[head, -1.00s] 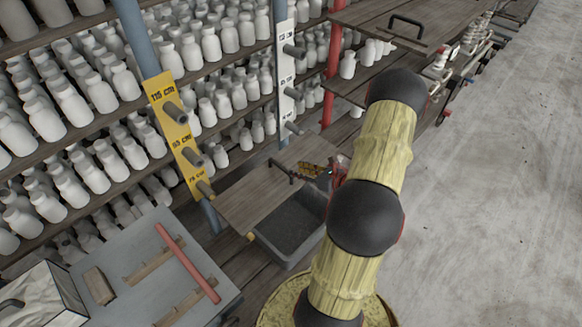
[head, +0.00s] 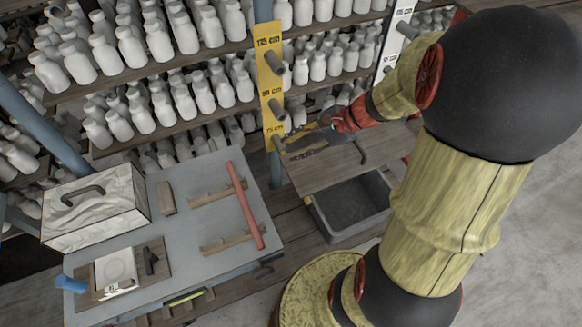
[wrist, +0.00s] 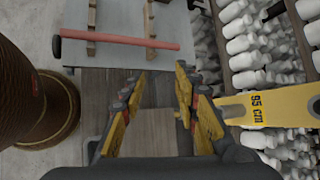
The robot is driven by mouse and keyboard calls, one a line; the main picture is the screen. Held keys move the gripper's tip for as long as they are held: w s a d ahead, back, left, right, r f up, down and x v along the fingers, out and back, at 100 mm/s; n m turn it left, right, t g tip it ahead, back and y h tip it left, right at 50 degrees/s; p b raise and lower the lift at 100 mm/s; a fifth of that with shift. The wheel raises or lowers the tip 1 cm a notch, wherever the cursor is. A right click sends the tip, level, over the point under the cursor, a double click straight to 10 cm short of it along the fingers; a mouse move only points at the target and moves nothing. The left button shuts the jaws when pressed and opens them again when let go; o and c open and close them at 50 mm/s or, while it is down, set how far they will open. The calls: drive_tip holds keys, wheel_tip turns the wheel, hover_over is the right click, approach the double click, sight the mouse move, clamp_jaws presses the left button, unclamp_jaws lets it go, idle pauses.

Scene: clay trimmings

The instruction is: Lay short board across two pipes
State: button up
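A short brown board (head: 335,172) with a dark handle (head: 361,152) lies flat at about the lowest pipe level, above a grey bin. A pale pipe tip (head: 308,200) shows under its front left corner; its far-end support is hidden by my arm. The yellow-marked post carries a 115 cm pipe (head: 279,68) and a 95 cm pipe (head: 279,112). My gripper (head: 303,138) is over the board's back left part, beside this post. In the wrist view my gripper (wrist: 158,100) has its fingers apart, with nothing between them and wood behind.
A grey cart top (head: 190,225) at left holds a red rod (head: 246,205) across wooden racks, a white box (head: 95,208) and small tools. Shelves of white bottles (head: 190,90) stand behind. The grey bin (head: 350,210) sits under the board. Open floor lies at right.

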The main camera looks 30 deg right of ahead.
drive_tip(key=s+a+r+n+h, duration=0.7)
drive_tip(key=s+r+n, duration=0.6)
drive_tip(key=n, duration=0.5)
drive_tip(key=a, duration=0.2)
drive_tip(key=shift+s+a, duration=0.3)
